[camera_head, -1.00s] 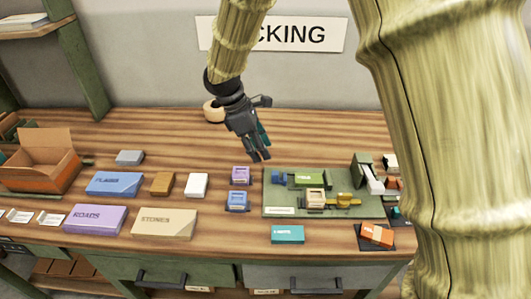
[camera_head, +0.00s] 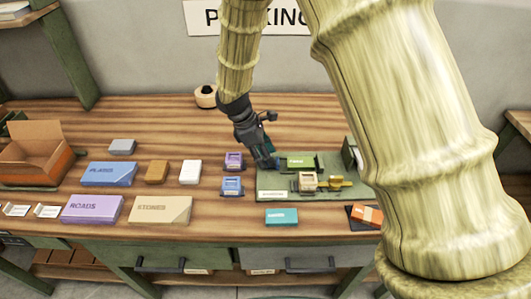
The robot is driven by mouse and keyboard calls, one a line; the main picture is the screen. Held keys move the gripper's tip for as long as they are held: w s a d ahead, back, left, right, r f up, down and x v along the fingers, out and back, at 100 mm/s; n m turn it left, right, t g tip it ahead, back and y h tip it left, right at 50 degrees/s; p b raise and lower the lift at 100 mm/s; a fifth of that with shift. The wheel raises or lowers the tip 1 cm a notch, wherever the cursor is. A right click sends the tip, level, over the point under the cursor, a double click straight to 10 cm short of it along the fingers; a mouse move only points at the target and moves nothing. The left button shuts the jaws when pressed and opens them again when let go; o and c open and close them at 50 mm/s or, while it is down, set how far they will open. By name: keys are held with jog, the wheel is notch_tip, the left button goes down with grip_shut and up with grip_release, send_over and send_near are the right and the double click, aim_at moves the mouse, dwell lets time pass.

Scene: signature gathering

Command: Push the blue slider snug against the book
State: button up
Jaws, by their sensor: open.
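The green book (camera_head: 299,161) lies on the green board (camera_head: 325,193) at the right of the bench. The blue slider (camera_head: 277,163) is at the book's left end, mostly hidden by my gripper; I cannot tell whether it touches the book. My gripper (camera_head: 266,161) is open and low over the board's back left corner, at the slider's left side. Its fingertips are small and partly merge with the slider, so contact is unclear.
Purple (camera_head: 234,160) and blue (camera_head: 232,186) small boxes stand left of the board. A teal box (camera_head: 281,216) lies in front.

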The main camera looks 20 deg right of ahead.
jog(key=shift+s+r, duration=0.25)
jog(key=shift+s, duration=0.45)
jog(key=shift+w+f, duration=0.35)
jog(key=shift+w, duration=0.1)
jog(key=shift+w+f, duration=0.1)
jog(key=shift+w, duration=0.05)
jog(key=c, duration=0.3)
jog(key=shift+s+r, duration=0.2)
jog(key=shift+s, duration=0.05)
grip_shut()
jog(key=shift+s+d+p, duration=0.2)
jog(key=shift+s+d, duration=0.05)
jog(key=shift+d, duration=0.75)
jog(key=shift+s+d+p, duration=0.2)
jog(key=shift+d, duration=0.8)
